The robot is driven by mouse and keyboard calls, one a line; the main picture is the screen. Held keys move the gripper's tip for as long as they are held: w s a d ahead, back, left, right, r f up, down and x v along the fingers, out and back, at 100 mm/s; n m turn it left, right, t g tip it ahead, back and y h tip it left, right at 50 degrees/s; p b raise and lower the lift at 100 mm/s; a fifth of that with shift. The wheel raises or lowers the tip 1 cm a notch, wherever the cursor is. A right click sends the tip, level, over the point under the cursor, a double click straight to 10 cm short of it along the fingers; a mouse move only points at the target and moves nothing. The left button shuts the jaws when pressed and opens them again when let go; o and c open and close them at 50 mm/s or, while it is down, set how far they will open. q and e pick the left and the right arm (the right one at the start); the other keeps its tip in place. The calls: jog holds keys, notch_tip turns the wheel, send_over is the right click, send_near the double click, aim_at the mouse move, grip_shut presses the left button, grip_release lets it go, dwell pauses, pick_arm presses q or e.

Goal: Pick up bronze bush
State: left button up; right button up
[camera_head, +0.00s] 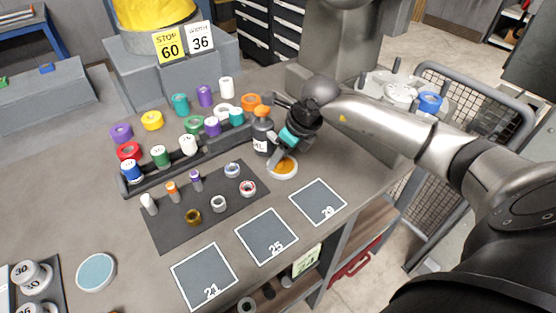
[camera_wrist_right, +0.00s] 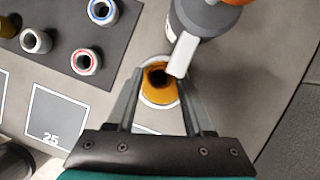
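A bronze bush (camera_head: 193,216), a small brown-gold ring, stands on the dark mat (camera_head: 163,237) in the head view. A brown piece at the left edge of the wrist view (camera_wrist_right: 8,27) looks like the same bush. My right gripper (camera_head: 279,153) is well to the right of it, low over a white-rimmed dish (camera_head: 283,167) with amber content. In the wrist view my right gripper (camera_wrist_right: 160,78) has its fingers apart around the amber dish (camera_wrist_right: 160,97). A dark round spot shows inside the dish; I cannot tell what it is. My left gripper is out of view.
A dark bottle (camera_head: 262,138) with an orange cap stands beside the right gripper; its white spout (camera_wrist_right: 182,54) reaches over the dish. Other rings (camera_head: 219,204) and small posts share the mat. Numbered squares (camera_head: 266,237) lie in front. Several coloured spools stand behind.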

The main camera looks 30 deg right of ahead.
grip_shut()
jog(key=shift+r, duration=0.1)
dwell(0.4)
